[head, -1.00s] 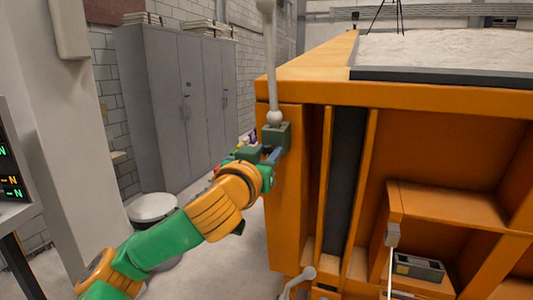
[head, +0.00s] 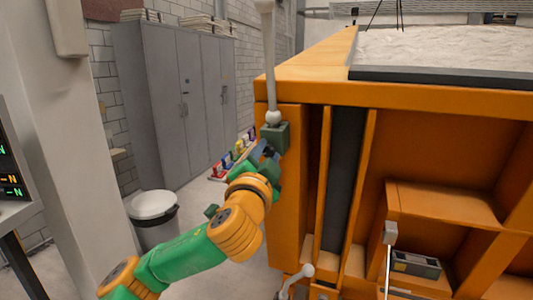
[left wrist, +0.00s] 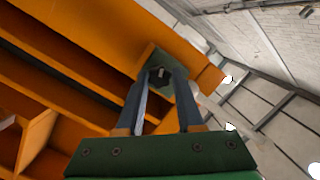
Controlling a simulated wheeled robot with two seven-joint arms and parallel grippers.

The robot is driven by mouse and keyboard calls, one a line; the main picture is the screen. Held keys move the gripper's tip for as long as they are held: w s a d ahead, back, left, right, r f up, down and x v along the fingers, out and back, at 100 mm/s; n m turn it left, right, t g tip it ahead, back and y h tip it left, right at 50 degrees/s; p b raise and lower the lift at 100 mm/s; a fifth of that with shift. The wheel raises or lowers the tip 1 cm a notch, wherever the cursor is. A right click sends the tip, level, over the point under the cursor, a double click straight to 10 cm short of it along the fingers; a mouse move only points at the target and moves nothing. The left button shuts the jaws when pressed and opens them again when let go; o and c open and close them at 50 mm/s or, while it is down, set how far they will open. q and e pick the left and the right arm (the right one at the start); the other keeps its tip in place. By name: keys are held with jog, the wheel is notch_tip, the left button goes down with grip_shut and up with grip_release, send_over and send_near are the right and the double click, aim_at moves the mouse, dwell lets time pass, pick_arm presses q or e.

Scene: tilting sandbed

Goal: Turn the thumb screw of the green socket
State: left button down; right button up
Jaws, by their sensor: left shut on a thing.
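The green socket (head: 275,136) is a dark green block on the orange frame's upper left corner post. A pale rod with a ball end (head: 273,117) stands upright in its top. My left gripper (head: 267,152) is just below and in front of the socket, partly hidden by its own wrist. In the left wrist view the socket (left wrist: 150,57) lies beyond the two blue fingers (left wrist: 160,82). Their tips are shut on the small dark thumb screw (left wrist: 158,73) on its face. The fingers cover most of the screw. My right gripper is out of view.
The orange frame (head: 430,99) with its sand bed (head: 440,48) fills the right side. A second pale ball-ended rod (head: 306,271) is low by the frame. A white-lidded bin (head: 153,206), grey cabinets (head: 160,100) and coloured items on the floor (head: 232,155) are behind my arm.

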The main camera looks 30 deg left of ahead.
pick_arm(q)
jog(key=m, duration=0.5)
jog(key=shift+f+t+y, duration=0.2)
jog(key=shift+t+y, duration=0.1)
jog(key=shift+t, duration=0.1)
jog(key=m+t, duration=0.1)
jog(key=m, duration=0.5)
jog(key=m+t+h+p, duration=0.1)
jog(key=m, duration=0.5)
jog(key=shift+a+f, duration=0.1)
jog(key=m, duration=0.3)
jog(key=m+h+p, duration=0.1)
jog(key=m, duration=0.2)
jog(key=shift+a+t+h, duration=0.1)
jog(key=shift+t+h, duration=0.2)
jog(key=shift+t, duration=0.1)
jog(key=shift+m, duration=0.5)
jog(key=c, duration=0.6)
grip_release()
jog(key=shift+w, duration=0.1)
jog(key=shift+f, duration=0.15)
